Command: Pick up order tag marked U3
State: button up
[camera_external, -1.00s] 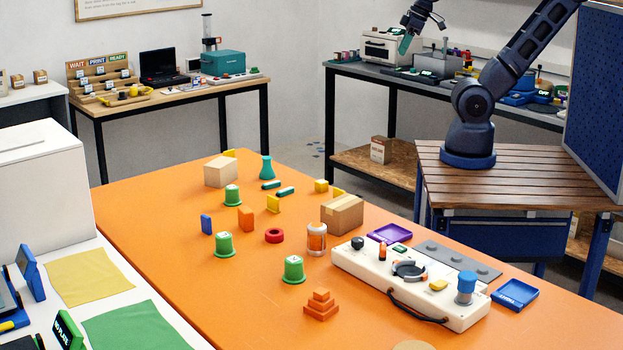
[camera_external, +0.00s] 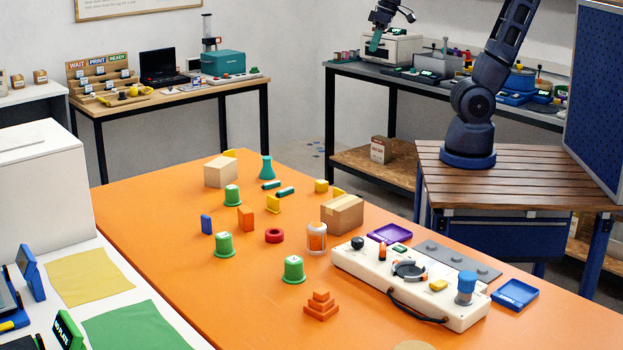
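My gripper (camera_external: 375,47) hangs in the air near the top of the view, in front of the white machine on the back right bench. A teal piece shows at its lower end; I cannot tell whether it is a finger or a held thing, nor whether the gripper is open. Several small dark tags with pale faces sit on the wooden WAIT/PRINT/READY rack (camera_external: 92,71) on the back left desk. Their marks are too small to read, so I cannot tell which is U3. The gripper is well to the right of the rack.
The orange table (camera_external: 150,215) holds green knobbed pieces, blocks, a cardboard box (camera_external: 342,214) and a white control panel (camera_external: 410,285). The desk (camera_external: 180,97) also bears a black laptop (camera_external: 162,66) and a teal case (camera_external: 222,63). Floor shows between desk and back bench.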

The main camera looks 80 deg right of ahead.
jog(key=w+a+f+m+g, duration=0.1)
jog(key=w+a+f, duration=0.1)
jog(key=w+a, duration=0.3)
jog(key=w+a+f+m, duration=0.1)
jog(key=w+a, duration=0.2)
jog(key=w, duration=0.4)
jog(key=m+g, duration=0.3)
jog(key=m, duration=0.2)
send_over(274, 198)
notch_tip(274, 198, down, 27)
jog(key=shift+h, duration=0.3)
notch_tip(274, 198, down, 5)
jog(key=shift+w+r, duration=0.15)
jog(key=shift+r, duration=0.05)
jog(key=shift+d+f, duration=0.15)
jog(key=shift+f, duration=2.5)
grip_shut()
